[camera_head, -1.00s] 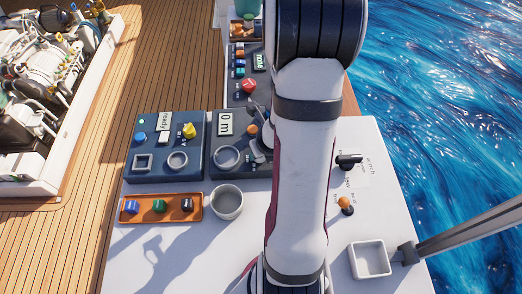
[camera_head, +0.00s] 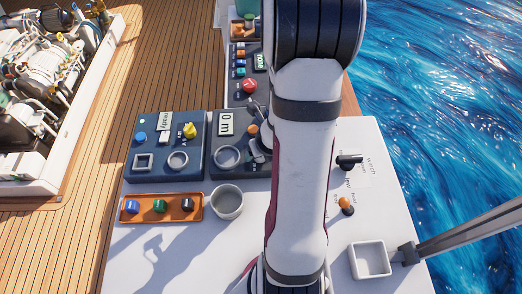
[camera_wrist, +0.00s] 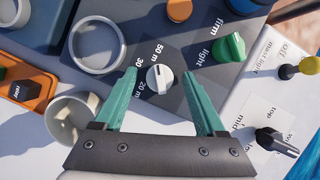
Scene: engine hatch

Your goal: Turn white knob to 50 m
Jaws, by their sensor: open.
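The white knob (camera_wrist: 160,79) shows in the wrist view on a dark panel, with the labels 20 m, 30 and 50 m along its left side. I cannot tell for sure which label its mark points at. My gripper (camera_wrist: 160,73) is open, its two green fingers on either side of the knob with gaps visible. It is not closed on anything. In the head view my arm hides the knob. The display (camera_head: 225,123) on that panel reads 0 m.
A green knob (camera_wrist: 229,48) marked light and firm sits right of the white knob. An orange knob (camera_wrist: 179,9) and a ring (camera_wrist: 97,45) lie beyond. A grey cup (camera_wrist: 70,118) stands left. A black lever (camera_wrist: 277,141) is at lower right.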

